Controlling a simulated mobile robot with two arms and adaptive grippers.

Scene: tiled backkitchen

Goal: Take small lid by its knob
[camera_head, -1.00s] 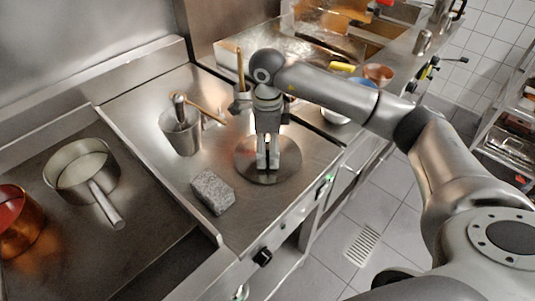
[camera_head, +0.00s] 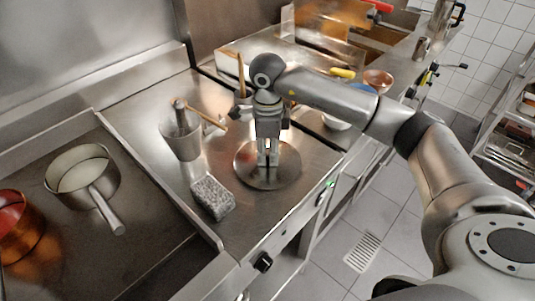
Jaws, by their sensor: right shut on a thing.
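The small lid (camera_head: 285,179) is a round, flat, steel-coloured disc on the steel counter, right of the grey speckled block. My right gripper (camera_head: 268,160) points down over the middle of the lid. Its fingers are shut on the lid's knob, which they hide. I cannot tell whether the lid touches the counter or is slightly raised. My left gripper is not in view.
A grey speckled block (camera_head: 212,198) lies left of the lid. A steel pot with utensils (camera_head: 182,138) stands behind it. A saucepan (camera_head: 82,172) and a copper pot (camera_head: 18,230) are at the left. The counter's front edge with knobs is close to the lid.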

